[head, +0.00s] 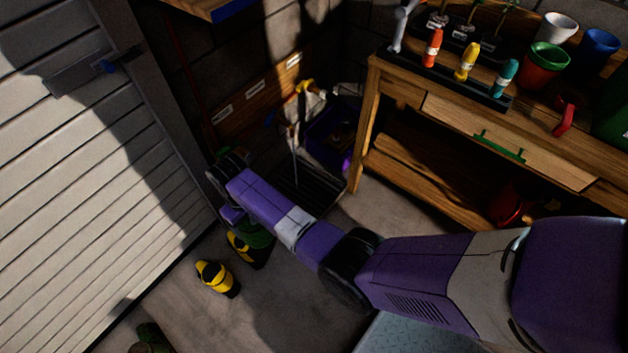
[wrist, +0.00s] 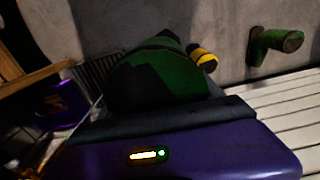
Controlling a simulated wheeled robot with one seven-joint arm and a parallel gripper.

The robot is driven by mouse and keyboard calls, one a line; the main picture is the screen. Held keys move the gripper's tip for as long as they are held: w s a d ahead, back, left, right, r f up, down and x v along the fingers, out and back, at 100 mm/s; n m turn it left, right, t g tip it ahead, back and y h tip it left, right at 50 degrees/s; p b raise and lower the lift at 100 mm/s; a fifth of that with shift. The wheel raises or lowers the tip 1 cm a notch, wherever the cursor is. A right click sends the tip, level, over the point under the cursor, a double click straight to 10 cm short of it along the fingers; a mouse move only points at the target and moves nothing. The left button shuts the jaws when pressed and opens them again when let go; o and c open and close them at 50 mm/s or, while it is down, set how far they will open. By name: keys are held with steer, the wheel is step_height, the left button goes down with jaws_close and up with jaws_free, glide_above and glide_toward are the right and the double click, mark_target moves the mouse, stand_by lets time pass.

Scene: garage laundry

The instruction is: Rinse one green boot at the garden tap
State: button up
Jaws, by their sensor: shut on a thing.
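My gripper (head: 240,214) is at the end of my outstretched arm, low over the floor near the shutter door. It is shut on a green boot (wrist: 155,85), which fills the middle of the wrist view. In the head view only a dark green part of this boot (head: 258,236) shows below the arm. Another green boot (wrist: 277,42) lies on the floor in the wrist view; it shows at the bottom left of the head view (head: 150,338). A small yellow fitting (head: 304,86), possibly the garden tap, is at the back wall; its details are too dark to tell.
A dark slatted grate (head: 302,196) lies on the floor beyond my gripper. A purple crate (head: 330,135) is beside the wooden workbench (head: 368,120). The shutter door (head: 90,190) bounds the left.

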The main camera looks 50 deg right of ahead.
steer(key=shift+s+a+r+p, duration=0.15)
steer(key=shift+s+a+p, duration=0.3)
steer(key=shift+a+p, duration=0.25)
steer(key=s+a+p, duration=0.3)
steer(key=a, duration=0.2)
steer(key=shift+s, duration=0.35)
stand_by(1.0)
steer(key=s+a+r+p, duration=0.3)
steer(key=a+p, duration=0.1)
steer(key=p, duration=0.2)
steer(key=shift+r, duration=0.4)
stand_by(1.3)
